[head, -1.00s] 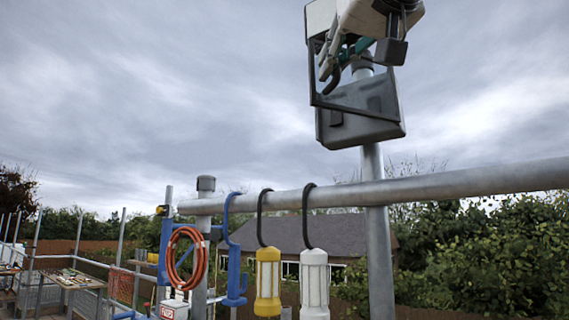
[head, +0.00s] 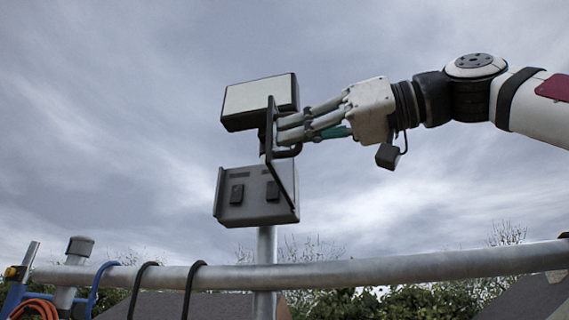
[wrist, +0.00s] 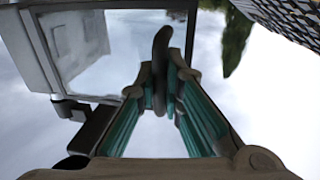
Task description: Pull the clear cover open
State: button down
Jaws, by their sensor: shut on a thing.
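The clear cover (head: 269,130) has a dark frame and shows nearly edge-on in the head view. It stands swung out to the right of a grey box (head: 232,208) on a pole. My gripper (head: 293,131) comes in from the right and is shut on the cover's dark curved handle (head: 289,153). In the wrist view, the teal-lined fingers of my gripper (wrist: 162,92) close around the handle (wrist: 161,55). The fingers partly hide the handle and the cover's frame.
A pale-faced box (head: 259,99) sits above the switch box, close to my fingers. The metal pole (head: 266,245) rises behind a horizontal rail (head: 400,267) that crosses below. Black hooks (head: 140,290) and a blue hook (head: 98,285) hang on the rail at left. Open sky surrounds my arm.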

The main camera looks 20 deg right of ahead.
jog(key=shift+s+d, duration=0.1)
jog(key=shift+d, duration=0.15)
jog(key=c, duration=2)
grip_release()
jog(key=shift+o, duration=0.2)
jog(key=v, duration=1.2)
